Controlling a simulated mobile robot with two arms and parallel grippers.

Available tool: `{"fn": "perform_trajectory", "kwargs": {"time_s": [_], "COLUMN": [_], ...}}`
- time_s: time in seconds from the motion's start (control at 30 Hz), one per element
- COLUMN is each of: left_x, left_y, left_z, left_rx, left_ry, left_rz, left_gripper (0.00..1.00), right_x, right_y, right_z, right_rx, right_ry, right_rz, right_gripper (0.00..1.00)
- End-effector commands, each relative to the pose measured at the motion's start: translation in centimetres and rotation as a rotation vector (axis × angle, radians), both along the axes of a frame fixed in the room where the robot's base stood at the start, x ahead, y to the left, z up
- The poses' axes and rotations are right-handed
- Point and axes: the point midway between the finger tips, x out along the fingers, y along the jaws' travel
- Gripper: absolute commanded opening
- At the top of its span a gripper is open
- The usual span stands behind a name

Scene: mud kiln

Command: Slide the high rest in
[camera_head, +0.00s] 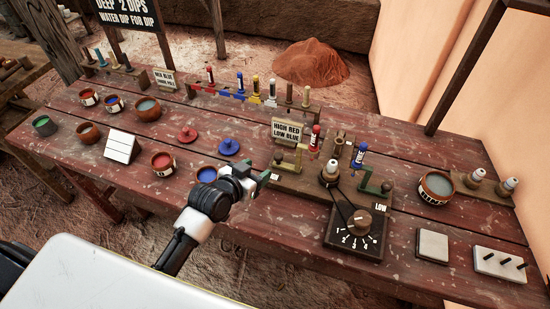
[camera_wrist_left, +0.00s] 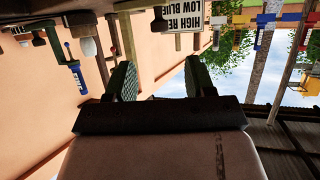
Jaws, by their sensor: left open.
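My left gripper (camera_head: 265,181) is over the table, just left of the wooden stand with the dial. In the left wrist view its two dark green fingers (camera_wrist_left: 160,82) are apart with nothing between them. A similar darker green rest (camera_head: 377,186) stands on the right, by a LOW label (camera_head: 380,206). My right gripper does not show.
A sign reading HIGH RED LOW BLUE (camera_head: 286,131) stands behind the stand. Red (camera_head: 314,138) and blue (camera_head: 359,155) marked pieces stand upright near the rests. A numbered dial (camera_head: 358,223) sits in front. Bowls and red and blue lids (camera_head: 229,147) lie left.

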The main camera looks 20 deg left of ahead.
Motion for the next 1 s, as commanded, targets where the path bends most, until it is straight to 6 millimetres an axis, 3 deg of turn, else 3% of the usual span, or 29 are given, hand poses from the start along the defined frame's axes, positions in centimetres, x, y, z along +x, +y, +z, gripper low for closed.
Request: {"fn": "perform_trajectory", "kwargs": {"time_s": [0.2, 0.43, 0.6, 0.93, 1.0], "left_x": [3.8, 6.8, 7.8, 8.0, 8.0], "left_y": [-1.2, -2.1, -2.4, -2.5, -2.5], "left_z": [-1.4, -2.9, -3.4, -3.5, -3.5], "left_rx": [-0.001, 0.000, 0.000, 0.001, 0.001], "left_ry": [0.000, 0.001, 0.001, 0.002, 0.002], "left_rz": [-0.001, 0.000, 0.000, 0.000, 0.000], "left_gripper": [0.54, 0.54, 0.54, 0.54, 0.44], "right_x": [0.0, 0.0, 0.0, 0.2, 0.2], "right_y": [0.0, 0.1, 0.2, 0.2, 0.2], "right_z": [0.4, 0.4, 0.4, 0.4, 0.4], "right_rx": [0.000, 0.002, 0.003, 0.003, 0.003], "right_ry": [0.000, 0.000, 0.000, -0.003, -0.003], "right_rz": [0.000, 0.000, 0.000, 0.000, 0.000], "right_gripper": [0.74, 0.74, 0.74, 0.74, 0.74]}}
